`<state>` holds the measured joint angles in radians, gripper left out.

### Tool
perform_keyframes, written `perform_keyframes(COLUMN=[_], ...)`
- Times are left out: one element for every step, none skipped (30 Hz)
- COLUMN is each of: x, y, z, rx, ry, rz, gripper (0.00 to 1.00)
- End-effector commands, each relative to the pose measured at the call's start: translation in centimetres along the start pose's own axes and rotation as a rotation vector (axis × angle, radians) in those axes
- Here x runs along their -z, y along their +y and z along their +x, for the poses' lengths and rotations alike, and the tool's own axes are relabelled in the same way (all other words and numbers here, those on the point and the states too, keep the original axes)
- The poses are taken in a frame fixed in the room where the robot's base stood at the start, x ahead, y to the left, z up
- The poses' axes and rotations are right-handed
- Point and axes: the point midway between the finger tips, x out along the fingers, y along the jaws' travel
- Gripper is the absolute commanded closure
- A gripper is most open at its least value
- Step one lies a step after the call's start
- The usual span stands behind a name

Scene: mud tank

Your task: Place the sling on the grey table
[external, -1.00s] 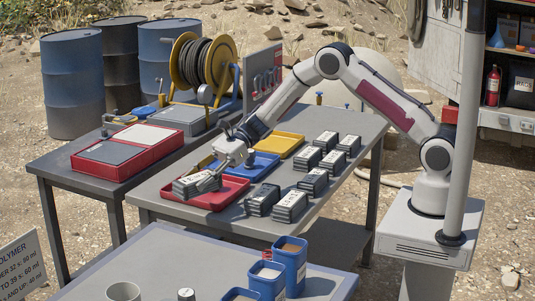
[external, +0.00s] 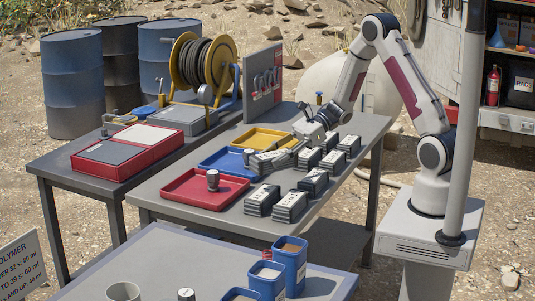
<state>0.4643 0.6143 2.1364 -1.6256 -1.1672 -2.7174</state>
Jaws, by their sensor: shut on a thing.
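The sling (external: 271,163) is a dark grey folded bundle with a pale label. My gripper (external: 297,148) is shut on it and holds it low over the grey table (external: 232,222). The sling is at the right side of the blue tray (external: 218,163) and left of the other bundles. I cannot tell whether it touches the table or the tray edge. The fingertips are small and partly hidden by the sling.
Several similar labelled bundles (external: 290,206) stand in rows on the right of the table. A red tray (external: 181,192) holds a small grey cylinder (external: 213,180). Another cylinder (external: 249,157) stands at the blue tray. A yellow tray (external: 258,136) lies behind.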

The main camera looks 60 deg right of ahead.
Motion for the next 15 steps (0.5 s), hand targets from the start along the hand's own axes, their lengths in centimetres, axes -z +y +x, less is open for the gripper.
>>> perform_keyframes(x=[0.1,0.1,0.2,0.3,0.3,0.4,0.4,0.4,0.4,0.5,0.5,0.5,0.5,0.5,0.5], y=[0.3,0.6,0.8,1.0,1.1,1.3,1.5,1.6,1.6,1.7,1.7,1.7,1.7,1.7,1.7], z=[-0.9,-1.3,-1.8,-2.1,-2.4,-2.6,-2.8,-3.0,-3.1,-3.2,-3.2,-3.3,-3.3,-3.3,-3.3], rx=[0.012,0.017,0.022,0.027,0.030,0.033,0.035,0.037,0.040,0.041,0.042,0.042,0.042,0.042,0.042], ry=[-0.001,-0.001,-0.001,-0.001,-0.001,-0.001,-0.001,-0.001,-0.001,-0.001,-0.001,-0.001,-0.001,-0.001,-0.001], rz=[0.005,0.008,0.009,0.010,0.011,0.014,0.015,0.016,0.016,0.016,0.016,0.016,0.016,0.016,0.016], gripper=[0.90,0.90,0.90,0.90,0.90,0.90,0.90,0.90,0.90,0.90,0.90,0.90,0.90,0.90,0.90])
